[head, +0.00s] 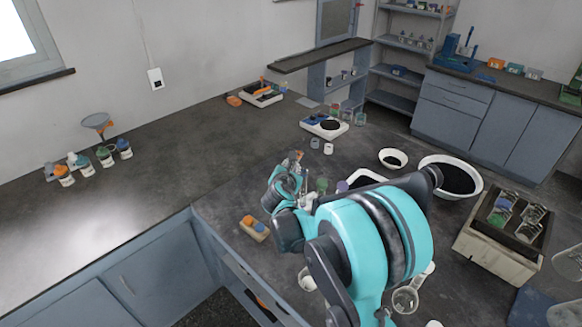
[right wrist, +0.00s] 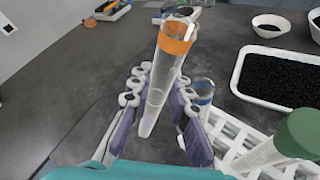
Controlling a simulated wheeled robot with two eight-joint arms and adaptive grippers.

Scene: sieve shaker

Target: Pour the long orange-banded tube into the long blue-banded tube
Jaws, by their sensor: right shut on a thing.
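The long orange-banded tube (right wrist: 165,75) is clear, with its open rim toward the top in the right wrist view. It stands slightly tilted between the fingers of my right gripper (right wrist: 152,100), which is shut on it. I cannot tell what is inside it. The long blue-banded tube (right wrist: 203,92) is just right of it, partly hidden by a finger, and appears to stand in the white rack (right wrist: 228,133). The two tubes look apart. In the head view my right gripper (head: 288,172) is small and partly hidden by my arm. My left gripper is not in view.
A white tray of dark grains (right wrist: 238,78) is behind the rack. A block with orange and blue caps (head: 254,228) sits near the bench edge.

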